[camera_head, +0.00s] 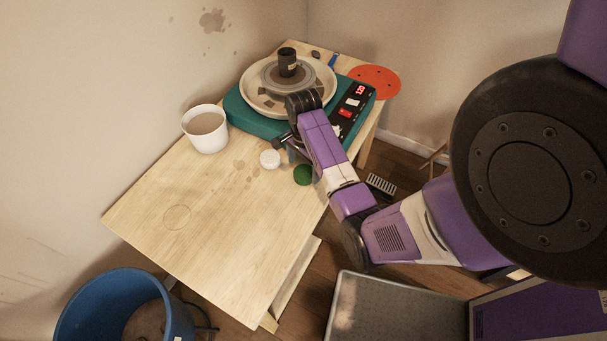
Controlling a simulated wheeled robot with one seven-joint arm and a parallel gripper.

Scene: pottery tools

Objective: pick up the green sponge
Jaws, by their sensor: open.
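The green sponge (303,175) is a small, round, dark green thing on the wooden table near its right edge. My arm crosses just beside it and may hide part of its right side. My gripper (283,143) is small and dark in the view, up and to the left of the sponge, close to the front of the teal pottery wheel. It appears open and apart from the sponge. I cannot make out anything between its fingers.
A white round thing (270,159) lies left of the sponge. A white cup (206,130) stands farther left. The teal wheel (240,110) carries a dark pot (287,62). An orange disc (374,83) lies behind. The table's front (210,240) is clear. A blue bucket (75,325) stands below.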

